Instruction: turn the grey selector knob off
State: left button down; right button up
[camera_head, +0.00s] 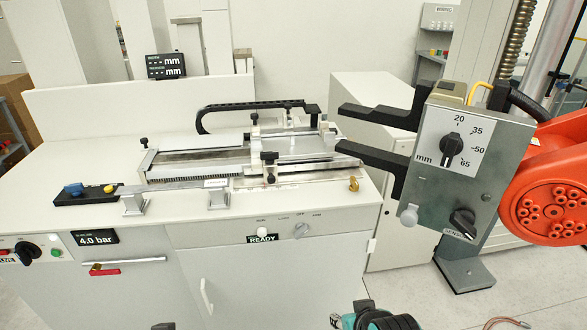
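A small grey selector knob (301,230) is on the front panel (340,226) of the white bench, right of centre. Small labels arc above it, too small to read surely, and its pointer direction is unclear. A white round button (263,232) above a READY sign is to its left. At the bottom edge, the teal and black end of my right gripper (372,318) shows, cut off by the frame, below and right of the knob and apart from it. A dark sliver (164,326) at the bottom left may be my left gripper. Neither gripper's opening can be judged.
A red-handled lever (104,271) and black knob (27,252) are at left.

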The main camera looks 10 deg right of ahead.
aim_at(302, 229)
jog(key=k+l+z, duration=0.2)
jog(key=z, duration=0.15)
jog(key=k+l+z, duration=0.15)
jog(key=l+z, duration=0.2)
jog(key=k+l+z, duration=0.1)
jog(key=l+z, duration=0.25)
jog(key=j, duration=0.1)
